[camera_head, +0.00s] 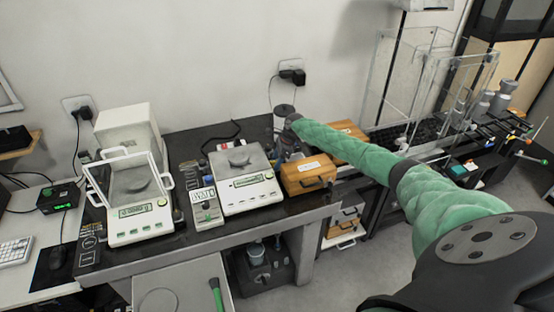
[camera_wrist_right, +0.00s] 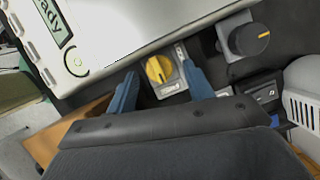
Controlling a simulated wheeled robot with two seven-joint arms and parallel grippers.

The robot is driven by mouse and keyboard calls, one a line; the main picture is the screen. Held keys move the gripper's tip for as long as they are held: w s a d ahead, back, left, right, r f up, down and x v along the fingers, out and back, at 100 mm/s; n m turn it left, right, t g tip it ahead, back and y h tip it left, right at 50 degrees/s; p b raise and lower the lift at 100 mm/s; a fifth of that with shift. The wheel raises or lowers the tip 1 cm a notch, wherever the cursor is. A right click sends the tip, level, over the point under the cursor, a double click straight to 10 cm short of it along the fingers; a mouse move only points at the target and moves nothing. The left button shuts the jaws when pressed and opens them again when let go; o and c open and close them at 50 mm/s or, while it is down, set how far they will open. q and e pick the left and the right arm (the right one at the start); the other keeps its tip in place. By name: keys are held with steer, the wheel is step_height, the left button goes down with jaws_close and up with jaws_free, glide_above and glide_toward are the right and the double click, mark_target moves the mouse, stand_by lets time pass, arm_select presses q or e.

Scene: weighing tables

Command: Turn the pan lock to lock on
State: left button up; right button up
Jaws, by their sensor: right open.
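A yellow round knob (camera_wrist_right: 159,69) on a small silver plate sits beside the white balance (camera_wrist_right: 130,30) in the right wrist view. A dark knob with a yellow line (camera_wrist_right: 250,39) sits to its right on a grey base. I cannot read a label showing which is the pan lock. My right gripper (camera_wrist_right: 161,76) is open, its blue fingers on either side of the yellow knob, with no clear contact. In the head view the open balance (camera_head: 247,183) stands mid-table; my right gripper (camera_head: 285,147) is behind it to the right, partly hidden. My left gripper is not in view.
A balance with a glass draft shield (camera_head: 130,195) stands at the left of the dark table (camera_head: 190,140). A wooden box (camera_head: 308,175) with a handle stands close to the right arm.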

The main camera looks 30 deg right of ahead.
steer(key=c, duration=1)
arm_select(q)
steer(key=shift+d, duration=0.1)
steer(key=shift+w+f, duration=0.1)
arm_select(e)
steer(key=shift+n, duration=0.3)
steer(key=shift+w+n+g, duration=0.15)
steer(key=shift+n+g, duration=0.15)
steer(key=shift+n, duration=0.3)
steer(key=n, duration=0.1)
steer(key=n+g+b, duration=0.1)
steer(key=n, duration=0.2)
steer(key=shift+w+g+y+b, duration=0.25)
steer(key=shift+g+y+b, duration=0.05)
steer(key=shift+w+n+g+b, duration=0.1)
steer(key=shift+n+g+b, duration=0.35)
steer(key=shift+n, duration=1.15)
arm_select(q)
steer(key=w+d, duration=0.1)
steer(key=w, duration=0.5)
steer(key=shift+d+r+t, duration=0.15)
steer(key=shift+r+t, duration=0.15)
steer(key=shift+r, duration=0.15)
